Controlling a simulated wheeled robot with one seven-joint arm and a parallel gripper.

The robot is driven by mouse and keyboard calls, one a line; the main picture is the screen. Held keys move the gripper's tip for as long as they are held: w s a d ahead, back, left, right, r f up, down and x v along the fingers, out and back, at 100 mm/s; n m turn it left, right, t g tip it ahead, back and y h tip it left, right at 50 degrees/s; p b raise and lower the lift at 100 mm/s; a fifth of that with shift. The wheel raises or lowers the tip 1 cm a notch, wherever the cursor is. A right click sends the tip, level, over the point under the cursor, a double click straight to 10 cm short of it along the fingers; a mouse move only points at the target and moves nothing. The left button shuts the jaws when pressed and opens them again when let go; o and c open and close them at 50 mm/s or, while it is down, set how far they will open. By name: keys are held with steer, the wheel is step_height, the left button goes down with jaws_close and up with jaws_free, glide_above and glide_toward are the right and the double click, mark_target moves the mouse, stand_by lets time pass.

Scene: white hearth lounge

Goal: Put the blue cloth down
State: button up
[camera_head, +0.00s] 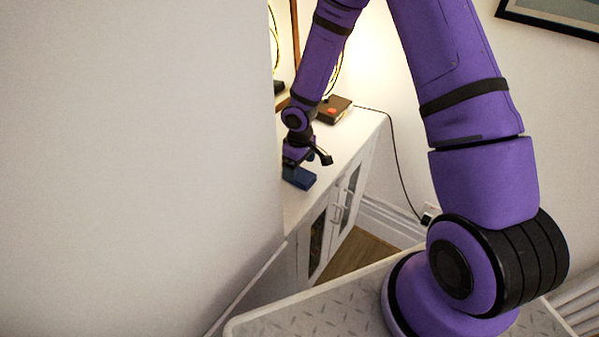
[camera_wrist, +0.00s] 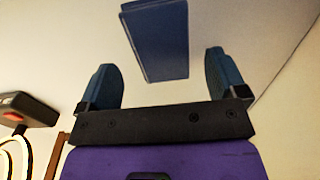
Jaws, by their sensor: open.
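The blue cloth (camera_head: 300,178) is a small, flat, folded block lying on the white cabinet top (camera_head: 345,150), near its left end in the head view. In the wrist view the blue cloth (camera_wrist: 156,40) lies beyond and between the fingertips. My gripper (camera_wrist: 165,75) is open, with a finger on each side and a gap between each finger and the cloth. In the head view my gripper (camera_head: 296,165) is right at the cloth, and its fingers are mostly hidden there.
A dark box with a red mark (camera_head: 333,109) sits farther back on the cabinet top; it also shows at the left of the wrist view (camera_wrist: 28,108). A white wall (camera_head: 140,150) hides the cabinet's left side. A black cable (camera_head: 392,150) hangs beside the cabinet.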

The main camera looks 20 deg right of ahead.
step_height(320, 180, up, 9)
step_height(320, 180, up, 11)
steer(key=m+t+h, duration=0.1)
glide_above(300, 173)
steer(key=s+d, duration=0.2)
steer(key=d, duration=0.1)
steer(key=s+d+r+m+t+h, duration=0.1)
steer(key=s+d+r+m, duration=0.15)
steer(key=s+r, duration=0.65)
steer(key=s+d+r+m+t+y, duration=0.1)
steer(key=s+r+m+t+y, duration=0.1)
steer(key=s+r, duration=1.1)
steer(key=s+m+t, duration=0.1)
steer(key=s, duration=0.3)
steer(key=shift+d+r, duration=0.15)
steer(key=shift+r, duration=0.1)
steer(key=shift+o, duration=0.4)
steer(key=shift+w, duration=0.15)
